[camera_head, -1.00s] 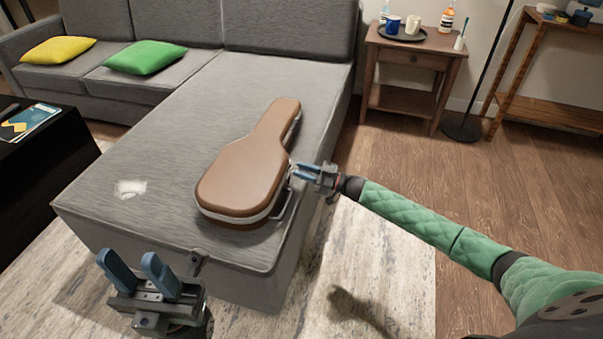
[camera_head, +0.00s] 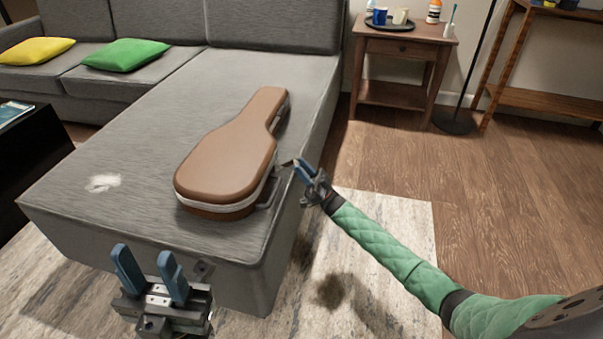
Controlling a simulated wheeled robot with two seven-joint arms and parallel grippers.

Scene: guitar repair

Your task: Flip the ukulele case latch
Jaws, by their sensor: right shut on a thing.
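The brown ukulele case (camera_head: 228,160) lies flat on the grey sofa's long seat, its narrow end toward the backrest. A pale band runs round its side, and a handle (camera_head: 267,195) sticks out at its right side. My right gripper (camera_head: 299,168) is at the case's right edge, just beyond the handle. It is shut on a small dark latch (camera_head: 284,163) at the case's side; the fingers partly hide the hold. The lid looks closed. My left gripper (camera_head: 146,262) is open and empty, in front of the sofa's near end, away from the case.
The sofa seat (camera_head: 125,150) is clear around the case apart from a whitish patch (camera_head: 103,183). Yellow and green cushions (camera_head: 125,55) lie farther back. A wooden side table (camera_head: 400,45) with a tray and cups stands at the back right. Open floor lies right of the sofa.

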